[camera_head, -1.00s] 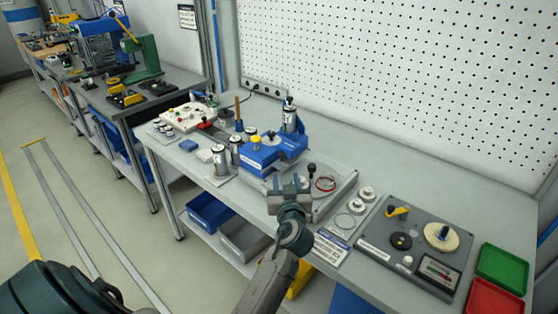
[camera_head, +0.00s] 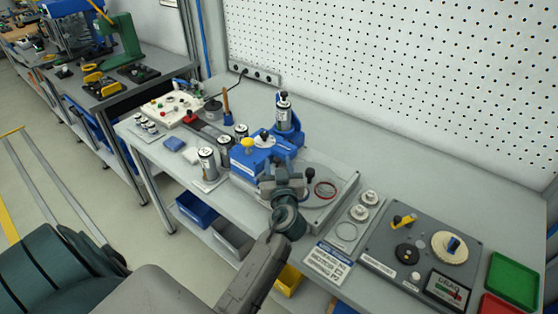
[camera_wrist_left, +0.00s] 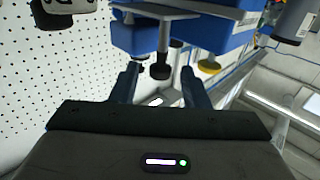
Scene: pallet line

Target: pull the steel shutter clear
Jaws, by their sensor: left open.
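The blue fixture (camera_head: 250,160) stands on the bench with a yellow knob and a black knob on top. My left gripper (camera_head: 281,176) is at its right front side and hides part of it. In the left wrist view, a thin grey plate (camera_wrist_left: 185,11), apparently the steel shutter, crosses the blue block (camera_wrist_left: 212,36). A black knob (camera_wrist_left: 160,70) on a stem is just beyond my open left gripper (camera_wrist_left: 160,86), roughly in line with the gap between its fingers. No contact shows. My right gripper is not in view.
A grey tray (camera_head: 345,189) lies right of the fixture. Metal cylinders (camera_head: 207,163) stand to its left. A dark panel (camera_head: 418,250) with a pale disc and a green bin (camera_head: 512,281) are farther right. A white pegboard (camera_head: 400,80) rises behind.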

